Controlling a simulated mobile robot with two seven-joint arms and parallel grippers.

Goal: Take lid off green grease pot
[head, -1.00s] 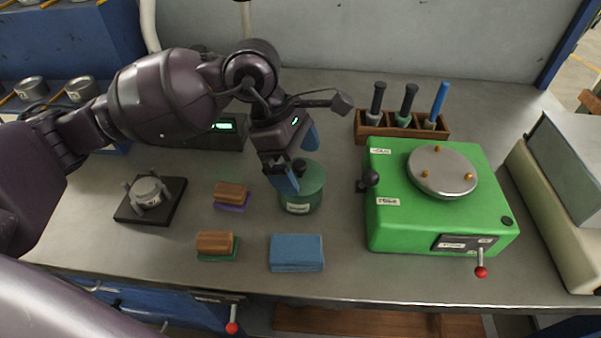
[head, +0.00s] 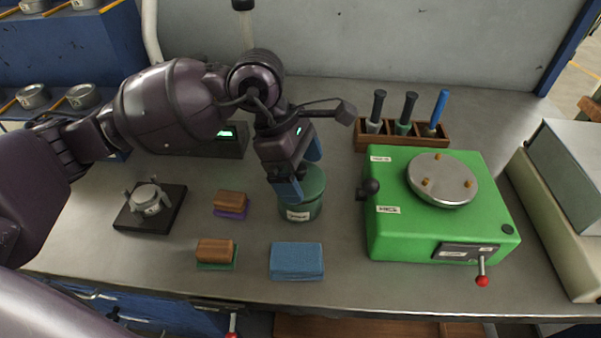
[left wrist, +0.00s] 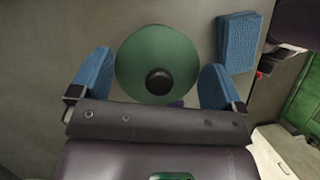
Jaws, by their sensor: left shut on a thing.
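The green grease pot (head: 301,211) stands upright on the bench with a pale label on its front. Its round green lid (head: 314,183) is at the top of the pot; I cannot tell whether there is a gap under it. In the left wrist view the lid (left wrist: 150,52) shows from above with a black knob (left wrist: 158,80). My left gripper (head: 301,172) is over the pot, shut on the lid, with one blue finger on each side of it. The gripper partly hides the lid in the head view. My right gripper is not in view.
A green machine (head: 400,235) with a round metal plate stands right of the pot. A wooden rack (head: 403,137) holds tools behind it. A blue block (head: 297,261) lies in front, brushes (head: 230,199) to the left. Bench front left of the machine is partly clear.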

